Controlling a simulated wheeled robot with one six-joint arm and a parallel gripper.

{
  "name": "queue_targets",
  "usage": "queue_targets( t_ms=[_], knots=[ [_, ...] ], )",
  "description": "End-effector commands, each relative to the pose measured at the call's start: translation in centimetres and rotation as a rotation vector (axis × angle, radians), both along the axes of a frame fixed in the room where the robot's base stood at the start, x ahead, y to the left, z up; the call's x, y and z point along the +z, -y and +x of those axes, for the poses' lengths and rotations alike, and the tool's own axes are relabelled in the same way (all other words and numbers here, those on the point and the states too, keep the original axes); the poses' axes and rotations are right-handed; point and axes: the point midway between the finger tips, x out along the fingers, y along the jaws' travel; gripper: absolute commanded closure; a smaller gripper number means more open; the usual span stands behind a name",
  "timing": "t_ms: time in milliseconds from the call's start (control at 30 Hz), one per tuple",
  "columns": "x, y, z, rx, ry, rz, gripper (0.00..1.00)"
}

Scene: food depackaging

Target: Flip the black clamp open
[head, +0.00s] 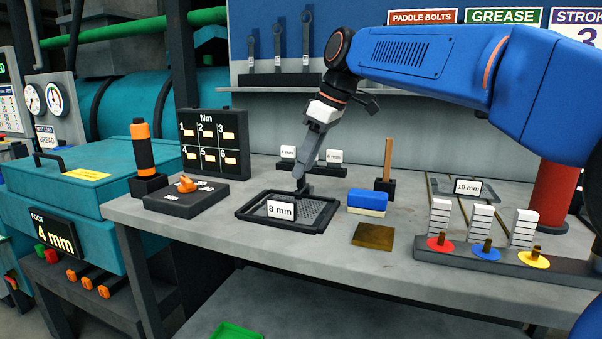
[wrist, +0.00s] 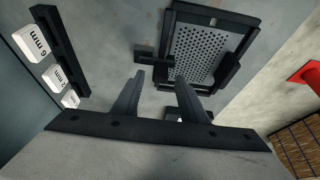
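The perforated grey plate (head: 308,211) lies in a black frame on the bench, with an "8 mm" label at its front. The plate also shows in the wrist view (wrist: 203,52). A black piece (wrist: 148,53) that looks like the clamp sticks out from the frame's left side in the wrist view. My gripper (head: 301,184) points down at the back edge of the frame in the head view. In the wrist view my gripper (wrist: 159,77) has its two fingers apart, with the black piece just beyond the tips. I cannot tell if they touch.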

Motion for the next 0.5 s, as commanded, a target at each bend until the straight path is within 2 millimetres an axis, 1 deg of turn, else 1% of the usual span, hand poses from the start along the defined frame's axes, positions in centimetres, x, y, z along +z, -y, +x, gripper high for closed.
queue_targets(
  t_ms=[100, 200, 333, 500],
  knots=[
    [-1.4, -0.5, 0.2, 0.000, -0.001, -0.001, 0.61],
    [-2.1, -0.8, 0.3, 0.000, 0.000, 0.000, 0.61],
    [-2.7, -1.0, 0.4, 0.000, 0.000, 0.000, 0.61],
    [-2.8, -1.1, 0.4, 0.000, 0.000, 0.000, 0.61]
  ],
)
